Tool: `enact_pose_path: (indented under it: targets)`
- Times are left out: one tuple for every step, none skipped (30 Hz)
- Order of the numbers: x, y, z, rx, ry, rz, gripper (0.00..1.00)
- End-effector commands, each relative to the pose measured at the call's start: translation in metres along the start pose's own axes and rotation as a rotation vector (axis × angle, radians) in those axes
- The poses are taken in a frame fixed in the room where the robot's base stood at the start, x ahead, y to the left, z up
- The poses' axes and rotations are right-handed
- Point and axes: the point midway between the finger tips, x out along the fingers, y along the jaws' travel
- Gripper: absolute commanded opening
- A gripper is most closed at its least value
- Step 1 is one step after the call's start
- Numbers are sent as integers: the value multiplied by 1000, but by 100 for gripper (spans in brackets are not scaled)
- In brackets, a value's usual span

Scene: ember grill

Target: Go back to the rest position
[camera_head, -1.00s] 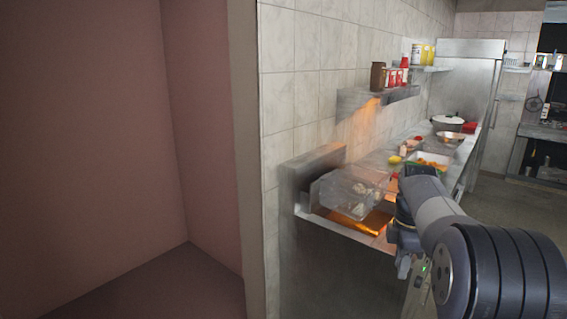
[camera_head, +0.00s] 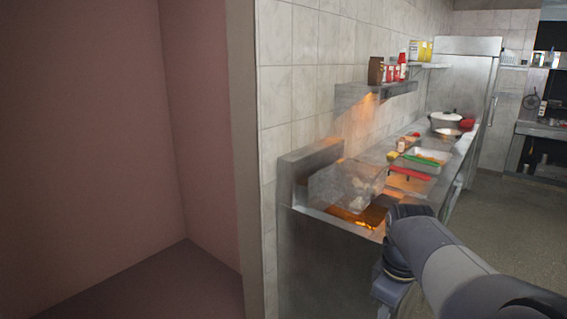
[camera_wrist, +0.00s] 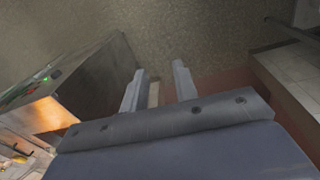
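My gripper (camera_wrist: 159,80) shows in the wrist view with its two fingers apart and nothing between them. It points at the bare floor beside the counter's end. In the head view my arm reaches in from the lower right, and the gripper's fingers are hidden or cut off at the bottom edge. The grill (camera_head: 350,218) glows orange at the near end of the steel counter. A clear, box-like container (camera_head: 345,186) stands above it and holds pale pieces. My arm is in front of the grill's right side.
A steel shelf (camera_head: 378,90) with bottles and boxes hangs on the tiled wall. A tray of food (camera_head: 428,157), a red tray (camera_head: 409,173) and a pot (camera_head: 446,119) stand along the counter. A tall steel fridge (camera_head: 468,80) is behind. The floor (camera_head: 500,225) at right is free.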

Motion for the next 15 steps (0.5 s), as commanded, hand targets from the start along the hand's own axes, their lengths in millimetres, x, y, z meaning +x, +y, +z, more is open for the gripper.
enact_pose_path:
  targets:
    - [4,-8,3,26,4,4,28]
    - [6,-13,5,44,5,6,28]
    - [8,-18,7,68,7,9,28]
    - [10,-22,9,86,10,11,28]
    - [12,-27,11,106,12,13,28]
    - [15,-32,13,130,14,15,28]
    - [17,-37,15,148,16,17,28]
    - [19,-41,17,166,19,19,28]
    - [22,-47,20,190,22,22,28]
    - [24,-51,22,209,24,23,28]
    - [26,-55,24,227,26,25,28]
    - [29,-61,26,251,30,27,28]
    - [32,-65,28,270,32,28,28]
    - [34,-69,31,289,34,29,28]
    - [38,-75,34,313,38,32,28]
